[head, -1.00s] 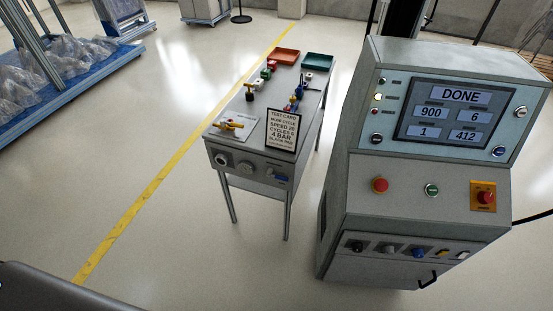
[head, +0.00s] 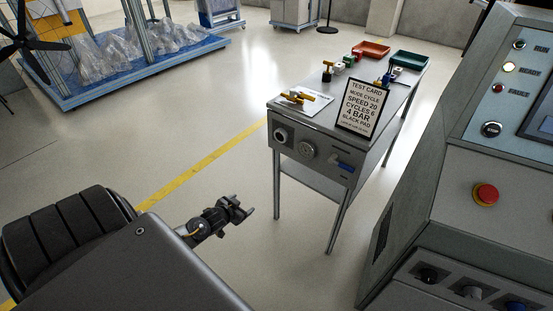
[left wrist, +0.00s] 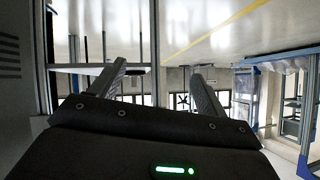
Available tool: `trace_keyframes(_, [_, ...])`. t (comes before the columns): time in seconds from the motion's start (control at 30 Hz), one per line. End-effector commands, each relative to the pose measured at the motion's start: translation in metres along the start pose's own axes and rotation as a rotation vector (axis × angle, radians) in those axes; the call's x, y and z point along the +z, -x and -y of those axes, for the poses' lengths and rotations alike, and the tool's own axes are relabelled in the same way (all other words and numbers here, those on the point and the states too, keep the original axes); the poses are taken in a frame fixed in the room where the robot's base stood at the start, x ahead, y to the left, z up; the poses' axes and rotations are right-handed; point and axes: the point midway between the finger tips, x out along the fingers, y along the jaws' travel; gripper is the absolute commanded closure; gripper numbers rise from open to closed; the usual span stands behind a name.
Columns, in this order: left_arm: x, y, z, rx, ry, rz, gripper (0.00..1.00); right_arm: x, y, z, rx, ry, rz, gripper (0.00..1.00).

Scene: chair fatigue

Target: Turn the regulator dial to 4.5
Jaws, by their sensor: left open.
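The front panel of the narrow grey bench (head: 345,205) carries a round dark-ringed fitting (head: 281,135), a round grey dial (head: 307,149) and a blue lever (head: 345,167). I cannot tell for sure which round one is the regulator dial, and its setting is too small to read. A test card (head: 361,108) standing on the bench reads 4 BAR. My left gripper (head: 243,207) is open and empty, in front of the bench and lower left of the dials, apart from them. In the left wrist view its two fingers (left wrist: 157,78) are spread with nothing between. My right gripper is out of view.
The grey machine console (head: 410,200) with a red stop button (head: 486,194) stands close on the right. Yellow-handled parts (head: 297,97), an orange tray (head: 371,49) and a green tray (head: 408,59) are on the bench top. The floor left of the bench is clear.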

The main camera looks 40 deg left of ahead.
Motion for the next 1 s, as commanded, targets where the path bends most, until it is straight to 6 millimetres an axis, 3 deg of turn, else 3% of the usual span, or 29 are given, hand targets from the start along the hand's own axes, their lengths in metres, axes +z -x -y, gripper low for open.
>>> trace_keyframes(0.03, [-0.020,-0.023,0.009,-0.005,-0.001,-0.099,0.25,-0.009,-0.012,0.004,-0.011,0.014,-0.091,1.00])
trace_keyframes(0.1, [-0.067,-0.028,0.021,-0.004,0.005,-0.217,0.25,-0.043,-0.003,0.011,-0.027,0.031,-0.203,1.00])
trace_keyframes(0.2, [-0.124,-0.022,0.029,0.011,0.007,-0.363,0.25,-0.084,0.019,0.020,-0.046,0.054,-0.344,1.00])
trace_keyframes(0.3, [-0.167,-0.009,0.030,0.034,0.003,-0.477,0.25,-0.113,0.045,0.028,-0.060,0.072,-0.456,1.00])
trace_keyframes(0.4, [-0.196,0.005,0.028,0.056,0.000,-0.554,0.25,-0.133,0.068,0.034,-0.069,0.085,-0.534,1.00])
trace_keyframes(0.53, [-0.216,0.017,0.025,0.073,-0.004,-0.605,0.25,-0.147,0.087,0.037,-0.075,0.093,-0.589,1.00])
trace_keyframes(0.7, [-0.224,0.022,0.025,0.079,-0.003,-0.620,0.25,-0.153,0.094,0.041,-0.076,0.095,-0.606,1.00])
trace_keyframes(1.0, [-0.238,0.000,0.024,0.075,-0.002,-0.621,0.25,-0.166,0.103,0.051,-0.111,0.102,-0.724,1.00])
